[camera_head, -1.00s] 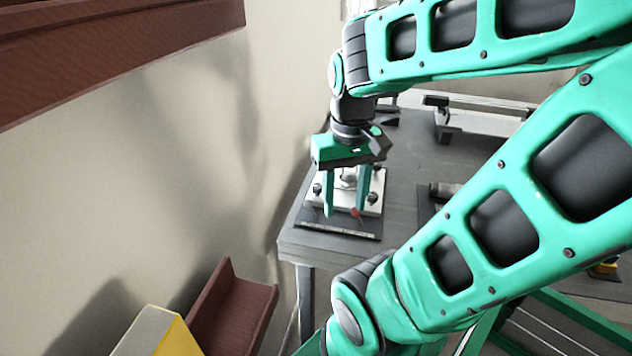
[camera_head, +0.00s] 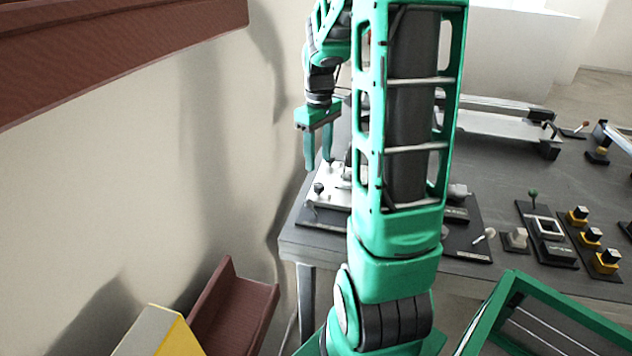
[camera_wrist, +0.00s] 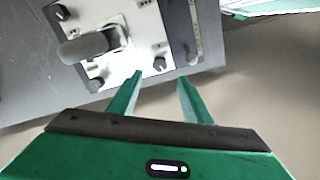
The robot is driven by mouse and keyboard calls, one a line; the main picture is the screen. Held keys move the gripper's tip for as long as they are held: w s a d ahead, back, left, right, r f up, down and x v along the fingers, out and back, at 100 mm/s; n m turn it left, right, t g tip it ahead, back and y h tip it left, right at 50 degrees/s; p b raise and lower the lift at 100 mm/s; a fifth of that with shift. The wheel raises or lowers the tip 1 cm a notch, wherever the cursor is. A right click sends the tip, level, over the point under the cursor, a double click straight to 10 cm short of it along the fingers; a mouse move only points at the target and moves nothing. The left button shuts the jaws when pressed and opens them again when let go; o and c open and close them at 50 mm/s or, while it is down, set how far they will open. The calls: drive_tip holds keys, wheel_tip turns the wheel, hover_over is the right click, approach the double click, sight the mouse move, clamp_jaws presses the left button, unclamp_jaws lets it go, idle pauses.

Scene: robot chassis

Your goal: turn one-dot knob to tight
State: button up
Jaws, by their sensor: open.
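A white plate (camera_head: 328,197) with small dark knobs sits at the near left corner of the grey table. In the wrist view the plate (camera_wrist: 112,68) carries dark knobs at its corners: one at top left (camera_wrist: 60,12), one at bottom left (camera_wrist: 95,85) and one at lower right (camera_wrist: 160,64). My gripper (camera_head: 319,164) is open and empty, above the plate's left side. In the wrist view its fingertips (camera_wrist: 160,77) are near the lower-right knob, without visible contact.
A thick grey handle (camera_wrist: 85,47) stands up from the plate's middle. A dark strip with a lever (camera_wrist: 190,55) lies beside the plate. Other panels with yellow-based switches (camera_head: 590,237) stand to the right. My arm hides part of the plate. A wall rises on the left.

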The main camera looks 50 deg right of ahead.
sight(318, 185)
wheel_tip(318, 185, down, 9)
drive_tip(key=shift+r, duration=0.1)
idle(0.4)
drive_tip(key=c, duration=1.1)
